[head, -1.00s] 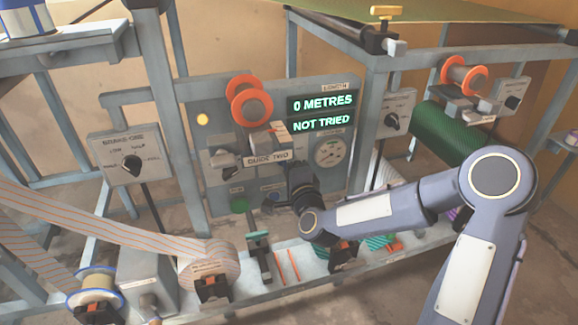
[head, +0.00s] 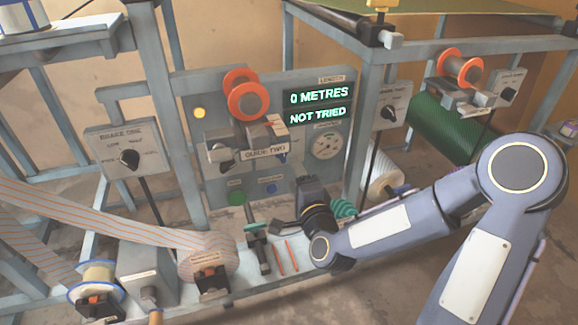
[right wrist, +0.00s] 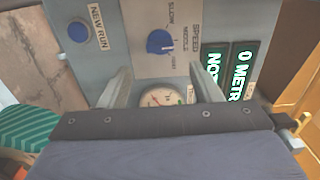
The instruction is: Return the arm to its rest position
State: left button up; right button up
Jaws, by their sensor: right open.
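My right arm (head: 380,227) reaches in from the right, bent at the elbow. My right gripper (head: 310,192) is in front of the lower part of the grey control panel (head: 218,190), and its fingers are hard to make out in the head view. In the right wrist view both fingers of the gripper (right wrist: 162,82) stand wide apart with nothing between them. Beyond them are a blue speed knob (right wrist: 160,42), a blue NEW RUN button (right wrist: 78,32) and a round gauge (right wrist: 160,97). My left gripper is out of view.
A green-lit display (head: 318,104) reads 0 METRES, NOT TRIED. A frame post (head: 362,130) stands behind my gripper. Open floor (head: 400,290) shows below my forearm.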

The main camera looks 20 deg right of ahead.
jog(key=s+d+f+n+g+y, duration=0.15)
jog(key=s+n+g, duration=0.55)
jog(key=s, duration=0.7)
jog(key=s+d+n+g+y, duration=0.2)
jog(key=s+n+g, duration=0.3)
jog(key=s+n, duration=0.65)
notch_tip(320, 180, up, 29)
jog(key=s+m+p, duration=0.2)
jog(key=p, duration=2.7)
jog(key=shift+s+a+p, duration=0.2)
jog(key=shift+s+p, duration=0.1)
